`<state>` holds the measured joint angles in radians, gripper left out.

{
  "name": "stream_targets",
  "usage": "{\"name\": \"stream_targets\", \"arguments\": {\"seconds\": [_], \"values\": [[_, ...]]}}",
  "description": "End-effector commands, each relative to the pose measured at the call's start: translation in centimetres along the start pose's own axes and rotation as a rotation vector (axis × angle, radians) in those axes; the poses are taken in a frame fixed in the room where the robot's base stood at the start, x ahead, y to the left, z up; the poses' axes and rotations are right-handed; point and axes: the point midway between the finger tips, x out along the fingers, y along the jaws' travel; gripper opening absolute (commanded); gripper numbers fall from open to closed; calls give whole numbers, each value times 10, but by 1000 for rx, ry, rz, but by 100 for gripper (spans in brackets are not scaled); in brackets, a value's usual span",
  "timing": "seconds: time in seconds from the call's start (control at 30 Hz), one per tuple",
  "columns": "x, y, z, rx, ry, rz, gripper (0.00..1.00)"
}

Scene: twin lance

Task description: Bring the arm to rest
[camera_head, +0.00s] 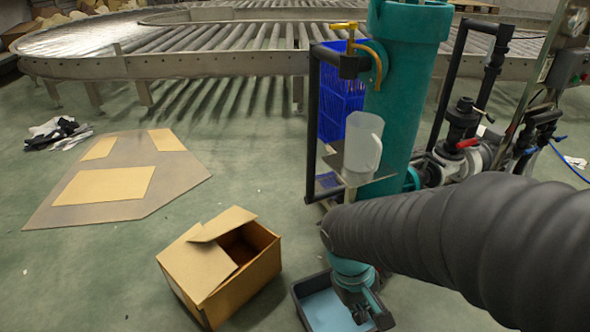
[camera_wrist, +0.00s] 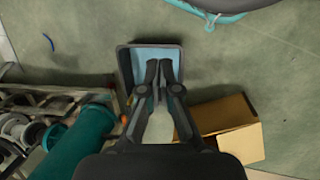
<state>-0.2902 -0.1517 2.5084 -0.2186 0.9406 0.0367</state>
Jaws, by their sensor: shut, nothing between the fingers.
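My gripper (camera_head: 366,312) hangs at the lower centre of the head view, pointing down over a dark tray (camera_head: 322,312) with a light blue inside. In the wrist view my gripper (camera_wrist: 158,68) has its fingertips close together with nothing between them. The tray (camera_wrist: 138,60) shows behind the fingers there, and I see nothing lying on its visible part. My ribbed dark arm reaches in from the right of the head view and hides part of the floor.
An open cardboard box (camera_head: 222,265) stands left of the tray. A teal column (camera_head: 400,95) with a translucent jug (camera_head: 362,145) and a blue crate (camera_head: 340,95) stands behind. Valves and pipes (camera_head: 465,130) are at right. Flat cardboard (camera_head: 120,180) lies on open floor.

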Motion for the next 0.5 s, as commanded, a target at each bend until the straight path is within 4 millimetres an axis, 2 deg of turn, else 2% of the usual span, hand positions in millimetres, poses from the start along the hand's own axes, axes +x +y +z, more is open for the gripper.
{"name": "stream_targets", "arguments": {"seconds": [0.03, 0.27, 0.5], "values": [[-20, 3, 0, 36, 61, -26, 0], [-88, 12, 5, 202, 296, -118, 0], [-152, 35, 30, 341, 502, -127, 0]]}}
